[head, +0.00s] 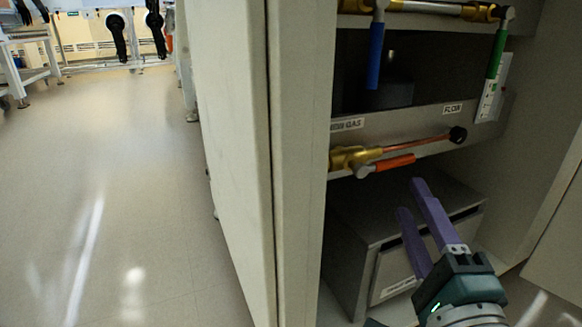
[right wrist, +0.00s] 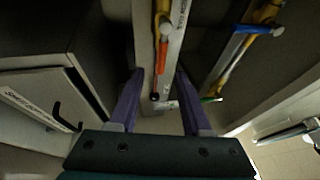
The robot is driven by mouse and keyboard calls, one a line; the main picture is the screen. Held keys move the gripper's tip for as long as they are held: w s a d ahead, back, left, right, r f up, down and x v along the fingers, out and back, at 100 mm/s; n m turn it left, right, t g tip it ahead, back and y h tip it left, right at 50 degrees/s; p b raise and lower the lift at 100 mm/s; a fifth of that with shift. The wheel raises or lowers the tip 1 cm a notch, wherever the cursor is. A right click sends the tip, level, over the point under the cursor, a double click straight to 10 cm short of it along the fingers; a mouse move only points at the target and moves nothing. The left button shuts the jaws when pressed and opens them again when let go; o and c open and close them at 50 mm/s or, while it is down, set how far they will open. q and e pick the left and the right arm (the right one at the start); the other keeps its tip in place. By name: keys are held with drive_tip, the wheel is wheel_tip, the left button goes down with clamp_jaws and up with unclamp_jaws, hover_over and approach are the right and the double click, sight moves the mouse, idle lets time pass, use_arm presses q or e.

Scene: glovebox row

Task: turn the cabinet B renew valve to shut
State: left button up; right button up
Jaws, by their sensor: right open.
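Three lever valves show in the open cabinet: a blue handle (head: 375,55) and a green handle (head: 497,54) hang down from the upper pipe. An orange handle (head: 395,162) lies nearly level along the lower brass valve (head: 352,158). I cannot read a label that says renew. My right gripper (head: 411,197), with purple fingers, is open and empty just below the orange handle, apart from it. In the right wrist view the orange handle (right wrist: 163,54) shows ahead, in line with the gap between the fingers. My left gripper is not in view.
A label ending in GAS (head: 347,124) and a FLOW label (head: 452,108) are on the shelf edge. A grey box (head: 350,235) stands below. The cabinet's pale door (head: 238,150) is at left; floor beyond is clear.

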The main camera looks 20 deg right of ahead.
sight(398, 166)
drive_tip(key=b+x, duration=0.1)
drive_tip(key=x, duration=0.1)
drive_tip(key=b+x, duration=0.1)
drive_tip(key=x, duration=0.2)
drive_tip(key=b+x, duration=0.1)
drive_tip(key=x, duration=0.2)
drive_tip(key=shift+d+r, duration=0.1)
drive_tip(key=shift+d, duration=0.25)
drive_tip(key=shift+w+d+r, duration=0.15)
drive_tip(key=shift+w, duration=0.4)
drive_tip(key=c, duration=0.6)
clamp_jaws()
